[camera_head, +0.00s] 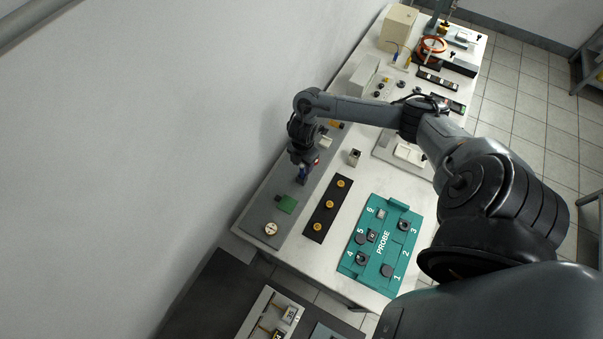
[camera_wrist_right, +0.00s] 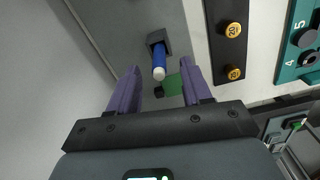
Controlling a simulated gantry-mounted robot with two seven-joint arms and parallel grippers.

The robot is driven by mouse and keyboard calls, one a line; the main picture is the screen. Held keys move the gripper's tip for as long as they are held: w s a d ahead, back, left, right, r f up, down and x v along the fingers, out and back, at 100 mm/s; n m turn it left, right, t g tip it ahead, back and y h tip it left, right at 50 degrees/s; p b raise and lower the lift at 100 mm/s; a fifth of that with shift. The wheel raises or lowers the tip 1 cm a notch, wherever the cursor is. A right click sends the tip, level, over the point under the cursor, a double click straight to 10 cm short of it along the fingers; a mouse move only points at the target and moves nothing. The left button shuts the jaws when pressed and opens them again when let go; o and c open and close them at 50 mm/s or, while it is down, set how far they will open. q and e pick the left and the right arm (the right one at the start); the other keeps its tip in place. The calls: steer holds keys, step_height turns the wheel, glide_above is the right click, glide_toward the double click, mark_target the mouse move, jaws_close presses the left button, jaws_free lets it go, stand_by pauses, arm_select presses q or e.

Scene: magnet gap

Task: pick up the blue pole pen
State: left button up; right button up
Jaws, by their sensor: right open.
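The blue pole pen (camera_wrist_right: 159,68) shows in the right wrist view, a blue stick with a pale tip, standing in a small dark square holder (camera_wrist_right: 157,40) on the grey plate. My right gripper (camera_wrist_right: 160,76) is open, its two purple fingers on either side of the pen in this view, with gaps to both. I cannot tell how far the fingertips are from it in depth. In the head view my right gripper (camera_head: 303,174) hangs over the grey plate at the wall side of the table; the pen cannot be made out clearly there. My left gripper is not in view.
A green block (camera_head: 286,204) and a round white dial (camera_head: 271,229) sit on the grey plate near the gripper. A black strip with yellow knobs (camera_head: 328,208) and a teal probe board (camera_head: 381,245) lie to the right. The wall (camera_head: 190,120) is close on the left.

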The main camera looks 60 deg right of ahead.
mark_target(302, 174)
steer(key=shift+w+f, duration=0.1)
steer(key=shift+f, duration=2.6)
steer(key=shift+c, duration=0.3)
jaws_close()
